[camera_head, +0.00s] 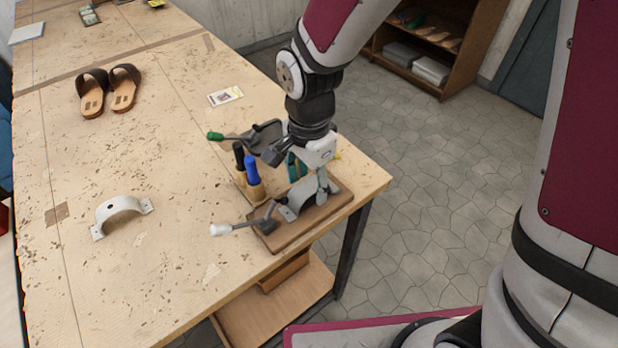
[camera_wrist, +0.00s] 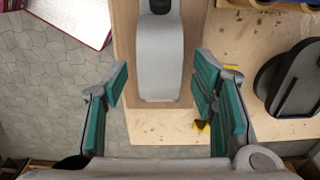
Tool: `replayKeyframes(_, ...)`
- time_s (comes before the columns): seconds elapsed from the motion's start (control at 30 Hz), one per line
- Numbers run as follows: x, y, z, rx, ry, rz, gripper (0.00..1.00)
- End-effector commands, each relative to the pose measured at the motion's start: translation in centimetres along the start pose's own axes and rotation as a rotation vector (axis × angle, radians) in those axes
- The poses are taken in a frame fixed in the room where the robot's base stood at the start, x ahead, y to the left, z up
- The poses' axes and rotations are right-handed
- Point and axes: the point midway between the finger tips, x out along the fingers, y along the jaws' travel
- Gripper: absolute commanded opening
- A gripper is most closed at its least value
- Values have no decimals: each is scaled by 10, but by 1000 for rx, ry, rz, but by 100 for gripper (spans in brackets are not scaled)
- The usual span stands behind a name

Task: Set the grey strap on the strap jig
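The grey strap (camera_head: 299,194), a curved arch, sits on the wooden base of the strap jig (camera_head: 285,237) at the table's front right corner. In the wrist view the strap (camera_wrist: 161,62) lies lengthwise on the board, with a dark clamp part at its top end. My gripper (camera_head: 308,178) is over the jig. In the wrist view its teal-padded fingers (camera_wrist: 162,80) are spread wide, one on each side of the strap, with visible gaps. The jig's white-handled clamp (camera_head: 222,229) points left. My gripper partly hides the strap's far end in the head view.
A blue-handled tool (camera_head: 251,170) and a black-handled one stand close behind the jig. A green-handled clamp (camera_head: 216,136) is behind them. A pale arched strap (camera_head: 122,214) lies on the left, with sandals (camera_head: 108,90) farther back. The table between is mostly clear.

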Motion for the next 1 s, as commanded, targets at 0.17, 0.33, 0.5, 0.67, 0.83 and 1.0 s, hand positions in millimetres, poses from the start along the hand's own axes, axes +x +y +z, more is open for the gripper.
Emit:
replayKeyframes(0.17,-2,0,0,0,0,-1,52)
replayKeyframes(0.33,-21,-1,0,1,2,-5,52)
replayKeyframes(0.5,-55,-1,0,0,1,-7,52)
replayKeyframes(0.67,-88,-1,0,1,0,-5,52)
replayKeyframes(0.83,-112,-1,0,0,0,-4,52)
replayKeyframes(1.0,-124,1,-2,-7,1,-5,52)
